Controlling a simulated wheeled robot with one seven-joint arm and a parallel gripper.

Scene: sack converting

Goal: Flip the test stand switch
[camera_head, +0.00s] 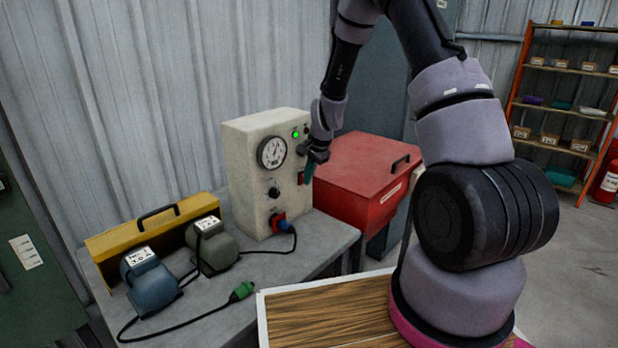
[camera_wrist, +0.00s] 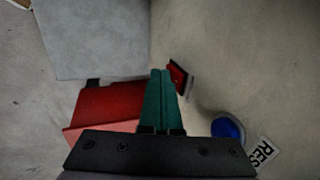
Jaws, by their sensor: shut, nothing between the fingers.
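The test stand (camera_head: 240,165) is a cream box on the grey bench, with a round gauge (camera_head: 272,153), a lit green lamp (camera_head: 295,134) and a black knob (camera_head: 273,192) on its face. Its red switch (camera_head: 300,178) sits at the right edge of the face, partly behind my fingers. My gripper (camera_head: 309,172) is in front of that edge, its teal fingers shut and empty. In the wrist view the fingertips (camera_wrist: 160,74) are just left of the red switch (camera_wrist: 178,77); I cannot tell whether they touch it. Which way the switch is set is unclear.
A blue button (camera_wrist: 227,128) with a label starting "RES" is near the gripper. A red box (camera_head: 355,175) stands right of the stand. A blue plug (camera_head: 287,227) sits in the red socket below. Two motors (camera_head: 148,282) (camera_head: 212,246) and a yellow case (camera_head: 118,236) occupy the bench's left.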

